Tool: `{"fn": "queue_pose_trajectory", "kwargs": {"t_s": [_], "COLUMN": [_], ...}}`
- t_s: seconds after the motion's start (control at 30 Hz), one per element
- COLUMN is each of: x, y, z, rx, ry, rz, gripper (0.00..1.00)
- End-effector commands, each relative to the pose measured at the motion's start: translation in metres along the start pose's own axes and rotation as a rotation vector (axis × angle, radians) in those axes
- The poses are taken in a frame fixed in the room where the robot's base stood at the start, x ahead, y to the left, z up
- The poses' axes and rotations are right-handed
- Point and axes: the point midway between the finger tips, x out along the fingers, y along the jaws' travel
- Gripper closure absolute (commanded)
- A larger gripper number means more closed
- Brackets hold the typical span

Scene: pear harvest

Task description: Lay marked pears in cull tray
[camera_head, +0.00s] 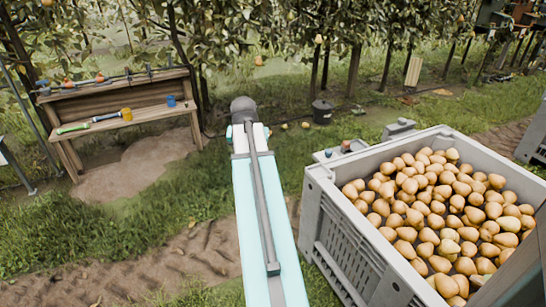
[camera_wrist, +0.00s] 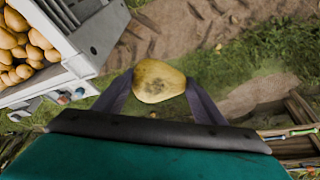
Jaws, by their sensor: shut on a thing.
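My gripper (camera_wrist: 160,80) is shut on a pear (camera_wrist: 157,84) in the wrist view. The pear is yellow with a brown, blotchy mark on the side facing the camera. It is held between the two dark fingers, above grass and bare soil. In the head view my arm reaches forward, and the gripper and held pear are hidden behind it. A large grey bin (camera_head: 318,190) at the right is heaped with pears; its corner also shows in the wrist view (camera_wrist: 95,40). I cannot pick out the cull tray with certainty.
A grey ledge with small knobs (camera_head: 346,146) adjoins the bin's far left side. A wooden bench (camera_head: 70,98) with tools stands at the left. A dark bucket (camera_head: 322,112) stands on the grass ahead, near fallen fruit (camera_head: 305,125). Grass lies open between bench and bin.

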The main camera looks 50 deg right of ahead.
Motion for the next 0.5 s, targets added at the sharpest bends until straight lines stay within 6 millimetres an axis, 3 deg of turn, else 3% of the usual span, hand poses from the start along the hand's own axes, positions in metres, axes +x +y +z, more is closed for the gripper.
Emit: {"fn": "queue_pose_trajectory", "kwargs": {"t_s": [0.1,0.5], "x": [-0.015,-0.061], "y": [-0.032,-0.127], "z": [0.007,0.038], "rx": [-0.057,-0.240], "ry": [0.001,0.001], "rz": [-0.024,-0.098], "gripper": [0.63,0.63]}}
